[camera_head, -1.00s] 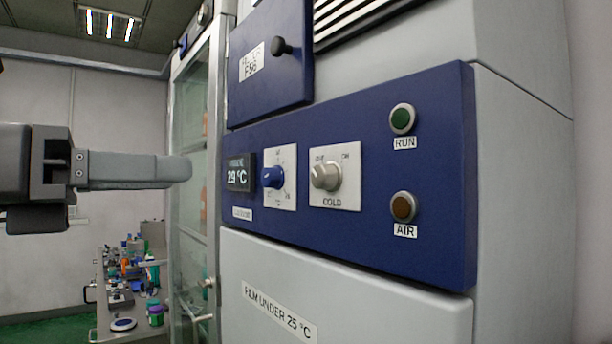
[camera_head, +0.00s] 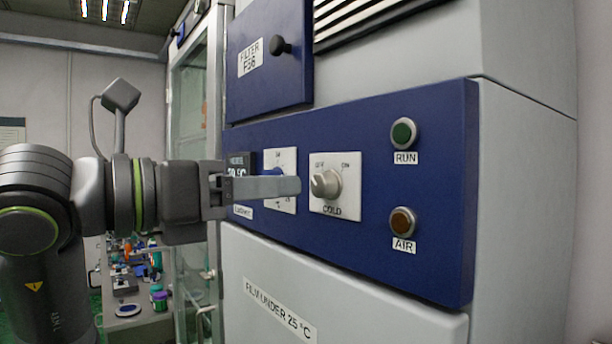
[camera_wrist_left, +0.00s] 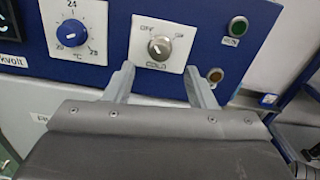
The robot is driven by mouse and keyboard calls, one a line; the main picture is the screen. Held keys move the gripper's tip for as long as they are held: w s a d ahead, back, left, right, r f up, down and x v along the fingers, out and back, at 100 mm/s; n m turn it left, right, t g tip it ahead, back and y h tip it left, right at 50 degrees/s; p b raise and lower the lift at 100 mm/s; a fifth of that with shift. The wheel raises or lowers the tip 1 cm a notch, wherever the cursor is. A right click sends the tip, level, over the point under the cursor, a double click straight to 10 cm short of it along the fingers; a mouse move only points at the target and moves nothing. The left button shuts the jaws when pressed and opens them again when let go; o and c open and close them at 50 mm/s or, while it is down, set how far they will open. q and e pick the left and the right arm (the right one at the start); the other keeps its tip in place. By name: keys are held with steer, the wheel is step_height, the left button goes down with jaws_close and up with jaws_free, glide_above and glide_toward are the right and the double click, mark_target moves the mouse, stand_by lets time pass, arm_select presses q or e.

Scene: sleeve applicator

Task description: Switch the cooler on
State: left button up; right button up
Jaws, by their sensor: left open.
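The cooler's blue control panel (camera_head: 365,205) fills the middle of the head view. Its grey COLD knob (camera_head: 326,184) sits on a white plate (camera_head: 350,195) with two small marks above it, the right one reading like ON. I cannot tell for certain which mark the knob points at. My left gripper (camera_head: 298,187) is open and empty, just left of the knob in the head view. In the left wrist view the COLD knob (camera_wrist_left: 160,47) shows between and beyond the two spread fingers (camera_wrist_left: 159,70), apparently apart from both. My right gripper is out of view.
The blue temperature dial (camera_wrist_left: 72,33) is left of the COLD knob; my finger partly covers it in the head view. Green RUN (camera_head: 403,133) and brown AIR (camera_head: 402,222) buttons are at right. A glass-doored cabinet (camera_head: 190,110) and a cluttered bench (camera_head: 140,321) stand left.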

mark_target(317, 186)
arm_select(q)
steer(key=shift+p+x, duration=0.8)
steer(key=shift+x, duration=2.3)
